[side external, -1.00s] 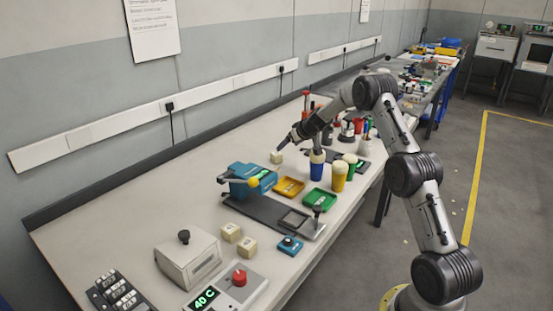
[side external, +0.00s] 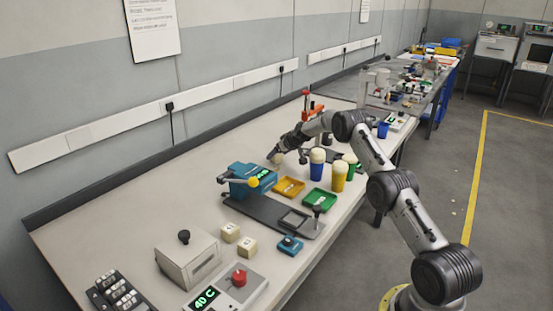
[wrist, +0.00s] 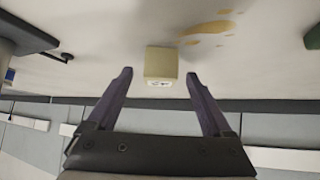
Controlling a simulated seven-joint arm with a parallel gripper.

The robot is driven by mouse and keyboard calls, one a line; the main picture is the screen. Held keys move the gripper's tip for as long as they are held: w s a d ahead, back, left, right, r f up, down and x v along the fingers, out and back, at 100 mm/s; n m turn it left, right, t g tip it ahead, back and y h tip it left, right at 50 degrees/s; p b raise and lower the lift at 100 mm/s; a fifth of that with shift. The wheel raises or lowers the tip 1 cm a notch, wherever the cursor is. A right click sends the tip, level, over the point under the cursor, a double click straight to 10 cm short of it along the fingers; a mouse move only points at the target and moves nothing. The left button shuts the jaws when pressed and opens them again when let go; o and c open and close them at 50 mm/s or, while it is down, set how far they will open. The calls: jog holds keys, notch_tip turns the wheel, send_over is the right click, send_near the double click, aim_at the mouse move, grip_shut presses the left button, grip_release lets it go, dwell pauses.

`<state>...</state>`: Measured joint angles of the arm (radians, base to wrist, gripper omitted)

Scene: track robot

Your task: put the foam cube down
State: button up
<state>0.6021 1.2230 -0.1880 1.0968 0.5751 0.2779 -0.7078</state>
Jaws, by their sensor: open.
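A small pale-yellow foam cube (wrist: 161,62) with a dark printed mark sits on the bench in the wrist view. In the side view the cube (side external: 277,158) is at the back middle of the bench, partly hidden by my gripper (side external: 272,154). In the wrist view my gripper (wrist: 159,73) is open. Its two purple fingers point towards the cube, one on each side, with a visible gap to each cube face. I cannot tell how far the fingertips reach along it.
A yellow tray (side external: 289,188), a green tray (side external: 320,201) and several cups (side external: 317,168) stand to the right. Yellow stains (wrist: 212,27) mark the bench near the cube. Bench behind is clear.

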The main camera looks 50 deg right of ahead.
jog(key=shift+w+d+f, duration=0.1)
jog(key=shift+w+f, duration=0.25)
grip_shut()
dwell(0.3)
